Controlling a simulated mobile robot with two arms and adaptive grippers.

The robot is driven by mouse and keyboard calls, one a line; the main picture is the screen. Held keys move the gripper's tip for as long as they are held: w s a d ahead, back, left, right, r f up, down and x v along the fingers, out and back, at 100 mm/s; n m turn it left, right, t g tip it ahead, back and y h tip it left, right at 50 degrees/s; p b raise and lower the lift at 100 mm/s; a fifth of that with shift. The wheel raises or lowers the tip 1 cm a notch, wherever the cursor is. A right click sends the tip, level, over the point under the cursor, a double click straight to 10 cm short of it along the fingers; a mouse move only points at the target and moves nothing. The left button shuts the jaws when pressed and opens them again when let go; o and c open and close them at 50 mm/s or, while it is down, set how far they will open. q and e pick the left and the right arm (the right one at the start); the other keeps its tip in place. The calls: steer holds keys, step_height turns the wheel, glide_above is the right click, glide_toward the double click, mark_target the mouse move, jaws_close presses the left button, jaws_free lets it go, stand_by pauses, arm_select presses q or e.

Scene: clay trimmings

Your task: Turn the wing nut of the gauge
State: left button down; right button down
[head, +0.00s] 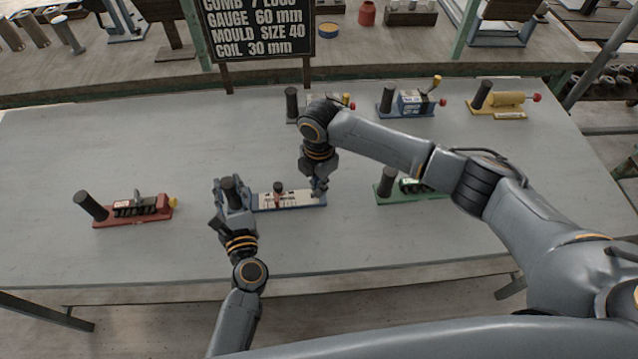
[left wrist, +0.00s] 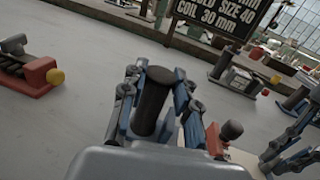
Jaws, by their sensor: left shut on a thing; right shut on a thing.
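The gauge (head: 300,205) lies on the table with a blue base and a pale scale plate. A red slider with a dark knob (head: 278,187) stands on its plate; it also shows in the left wrist view (left wrist: 229,131). The gauge's dark upright handle (left wrist: 149,108) is at its left end. My left gripper (head: 232,188) is shut around this handle. My right gripper (head: 318,187) points down at the gauge's right end and is shut on a small part there, apparently the wing nut, which its fingers hide. The scale marks are too small to read.
A sign (head: 262,30) behind reads "GAUGE 60 mm". A red-based tool (head: 135,211) stands at left, a green-based one (head: 398,191) at right, partly behind my right arm. Blue (head: 408,104) and yellow (head: 505,100) tools stand at the back. The table front is clear.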

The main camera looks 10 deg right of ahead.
steer(key=shift+m, duration=0.4)
steer(key=m, duration=0.4)
steer(key=shift+m, duration=0.3)
steer(key=m, duration=0.6)
steer(key=shift+s, duration=0.1)
steer(key=m, duration=0.5)
steer(key=shift+m, duration=0.4)
steer(key=m, duration=0.4)
steer(key=shift+m, duration=0.3)
steer(key=shift+a, duration=0.1)
steer(key=c, duration=1.5)
jaws_free()
steer(key=shift+o, duration=0.2)
